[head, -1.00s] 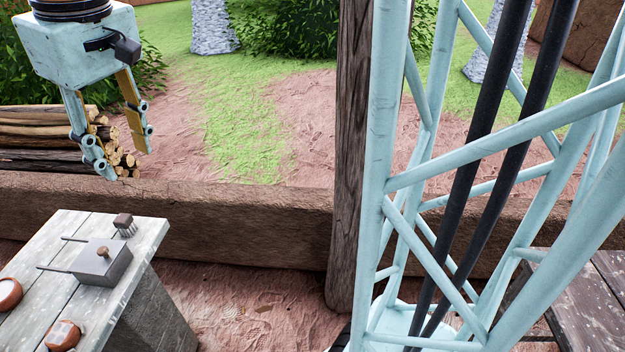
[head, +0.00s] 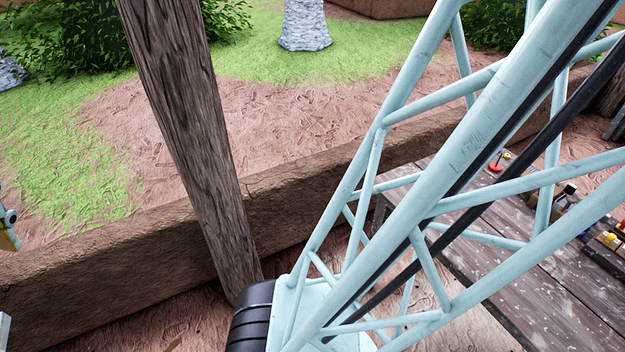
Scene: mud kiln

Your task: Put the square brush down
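Only a small part of my gripper (head: 9,230) shows at the far left edge, a pale blue and yellow finger piece. The rest of it is cut off, so I cannot see whether it is open or shut, or whether it holds anything. I cannot make out the square brush in the present view. A sliver of the pale table (head: 4,330) shows at the lower left edge; its top is out of view.
A low mud wall (head: 110,255) crosses the view behind a leaning wooden post (head: 190,120). A dark plank table (head: 490,265) at right holds a red-based item (head: 496,165), a small bottle (head: 566,195) and yellow-topped pieces (head: 608,238). My pale blue lattice arm blocks much of the right side.

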